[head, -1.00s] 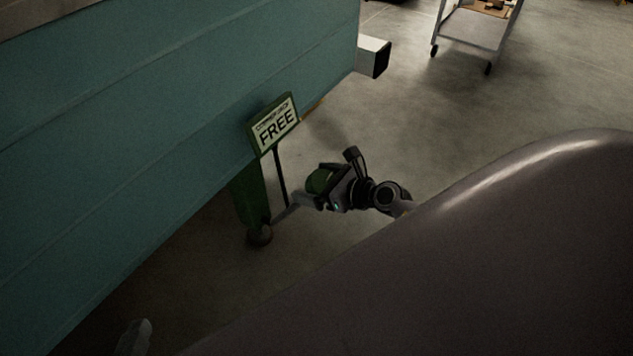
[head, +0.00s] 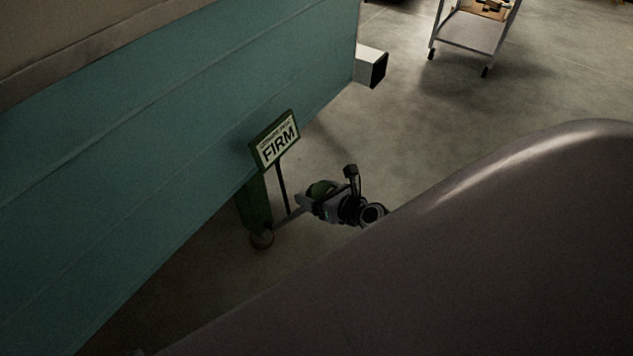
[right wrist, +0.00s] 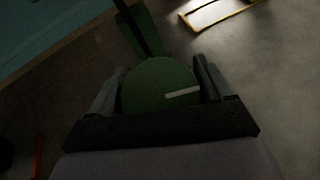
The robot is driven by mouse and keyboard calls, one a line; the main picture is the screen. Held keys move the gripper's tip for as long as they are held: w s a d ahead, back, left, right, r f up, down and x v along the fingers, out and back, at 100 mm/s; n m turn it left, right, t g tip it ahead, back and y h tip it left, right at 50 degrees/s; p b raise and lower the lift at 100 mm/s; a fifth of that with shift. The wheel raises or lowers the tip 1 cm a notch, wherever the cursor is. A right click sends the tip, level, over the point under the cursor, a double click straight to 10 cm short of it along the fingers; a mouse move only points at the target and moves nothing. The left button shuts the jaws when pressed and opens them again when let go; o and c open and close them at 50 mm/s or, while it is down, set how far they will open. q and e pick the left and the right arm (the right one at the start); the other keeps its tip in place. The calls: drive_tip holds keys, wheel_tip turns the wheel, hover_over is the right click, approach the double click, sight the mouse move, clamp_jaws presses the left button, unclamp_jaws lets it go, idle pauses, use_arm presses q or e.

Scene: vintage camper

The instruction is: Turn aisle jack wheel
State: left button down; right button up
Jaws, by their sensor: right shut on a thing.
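The green jack wheel (right wrist: 158,84), round with a pale line on its face, sits between the fingers of my right gripper (right wrist: 160,85) in the right wrist view. In the head view my right gripper (head: 303,204) is shut on the wheel (head: 321,188), which is partly hidden. The green jack post (head: 255,205) stands against the camper's lower side. A sign (head: 275,141) on a thin dark stem above it reads "FIRM". My left gripper does not show.
The teal camper wall (head: 150,150) fills the left. A white square tube (head: 371,66) sticks out at the camper's corner. A wheeled cart (head: 470,30) stands at the back right. The concrete floor between is clear.

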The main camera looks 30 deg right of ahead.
drive_tip(key=m+h+p, duration=0.1)
drive_tip(key=m+p, duration=0.1)
drive_tip(key=p, duration=0.1)
drive_tip(key=shift+r+m+h, duration=0.3)
drive_tip(key=shift+m+h, duration=0.1)
drive_tip(key=shift+d+m+p, duration=0.1)
drive_tip(key=shift+m+p, duration=0.3)
drive_tip(key=shift+p, duration=0.15)
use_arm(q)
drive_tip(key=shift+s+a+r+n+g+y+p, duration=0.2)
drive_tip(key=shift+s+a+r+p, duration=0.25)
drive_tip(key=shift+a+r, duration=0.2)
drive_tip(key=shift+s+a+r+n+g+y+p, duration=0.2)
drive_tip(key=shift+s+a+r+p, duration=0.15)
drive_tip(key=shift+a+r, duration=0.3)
use_arm(e)
drive_tip(key=shift+d+f+m+g+h, duration=0.1)
drive_tip(key=shift+f+m+g+h, duration=0.05)
drive_tip(key=shift+m+h, duration=0.3)
drive_tip(key=shift+d+f+m+g+h, duration=0.15)
drive_tip(key=shift+m+h, duration=0.2)
drive_tip(key=shift+m, duration=0.2)
drive_tip(key=shift+a, duration=0.1)
drive_tip(key=o, duration=0.9)
drive_tip(key=shift+o, duration=0.2)
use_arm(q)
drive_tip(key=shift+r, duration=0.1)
